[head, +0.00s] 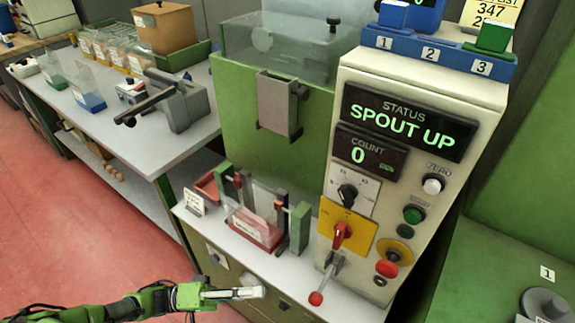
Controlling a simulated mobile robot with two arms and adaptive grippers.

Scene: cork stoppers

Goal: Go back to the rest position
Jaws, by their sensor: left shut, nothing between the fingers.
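My left gripper (256,292) is at the lower middle of the head view, its arm coming in from the bottom left. Its fingers are shut with nothing between them, and they point right. It appears in front of the counting machine's lower front, left of the red-knobbed lever (316,298), with a gap between them in the picture. The machine's control panel (415,85) reads "SPOUT UP" and count 0. My right gripper is not in view.
A grey bench (150,135) with a sealer-like device (172,100) and bins is at left. Red floor (70,220) is open at lower left.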

